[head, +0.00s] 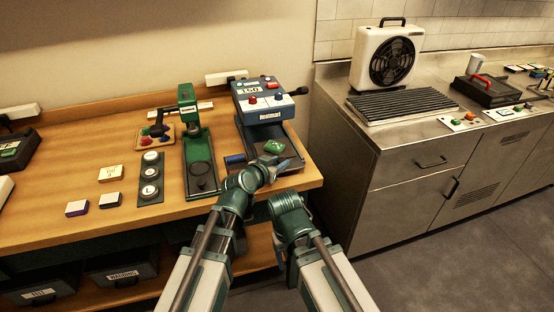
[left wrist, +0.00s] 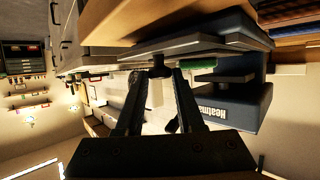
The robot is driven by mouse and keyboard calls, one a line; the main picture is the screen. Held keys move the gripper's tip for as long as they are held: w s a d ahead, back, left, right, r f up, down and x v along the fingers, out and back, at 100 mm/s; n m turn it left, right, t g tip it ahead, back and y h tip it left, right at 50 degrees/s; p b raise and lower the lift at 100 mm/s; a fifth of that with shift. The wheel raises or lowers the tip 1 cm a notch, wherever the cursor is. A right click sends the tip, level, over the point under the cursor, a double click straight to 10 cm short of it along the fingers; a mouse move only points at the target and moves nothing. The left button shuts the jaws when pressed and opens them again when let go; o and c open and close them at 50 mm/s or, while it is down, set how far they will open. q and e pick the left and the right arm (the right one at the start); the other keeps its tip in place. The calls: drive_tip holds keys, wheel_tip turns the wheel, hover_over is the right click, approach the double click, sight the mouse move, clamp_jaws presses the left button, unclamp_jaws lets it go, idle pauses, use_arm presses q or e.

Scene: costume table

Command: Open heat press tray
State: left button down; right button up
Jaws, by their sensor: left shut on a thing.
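The heat press (head: 262,98) is a blue machine with a display and red knobs, at the back right of the wooden table. Its dark tray (head: 293,143) lies low in front of the blue head, with a green item (head: 274,147) on it. The press also shows upside down in the left wrist view (left wrist: 228,106), with the tray (left wrist: 190,45) edge-on. My left gripper (head: 281,166) is at the tray's front edge. In the left wrist view it (left wrist: 160,75) is shut on the dark tray knob (left wrist: 158,66). My right arm shows, but its fingers do not.
A green press (head: 199,150) stands left of the heat press. A small blue block (head: 234,159) lies between them. Further left are a dark strip with round pieces (head: 150,175) and small blocks. A steel counter (head: 400,135) with a fan (head: 390,62) stands to the right.

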use_arm(q)
drive_tip(key=c, duration=0.5)
unclamp_jaws()
drive_tip(key=shift+c, duration=0.2)
drive_tip(key=shift+s+r, duration=0.1)
